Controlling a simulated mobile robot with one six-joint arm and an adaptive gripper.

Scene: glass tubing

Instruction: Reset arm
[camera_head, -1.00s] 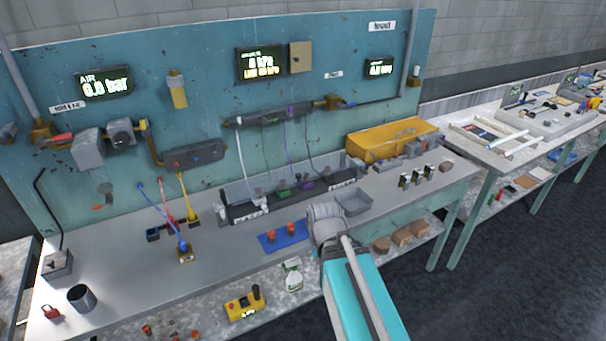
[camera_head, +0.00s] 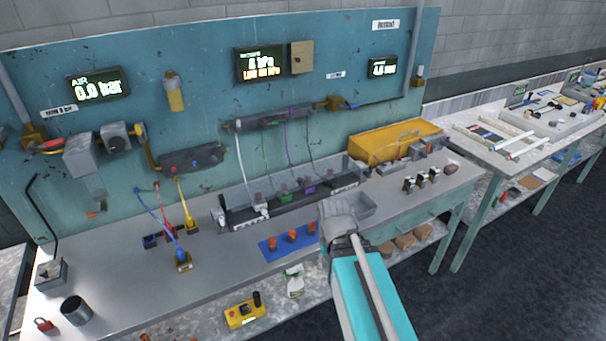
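My arm shows in the head view as a teal link with a grey joint at its upper end, rising from the bottom edge right of centre. The grey joint appears in front of the bench's front edge, beside the blue mat (camera_head: 270,254) with its orange-red pieces (camera_head: 292,236). My gripper cannot be made out, so its opening and anything in it are not shown.
A yellow control box (camera_head: 243,313) sits below the front edge. Dark floor lies open at right.

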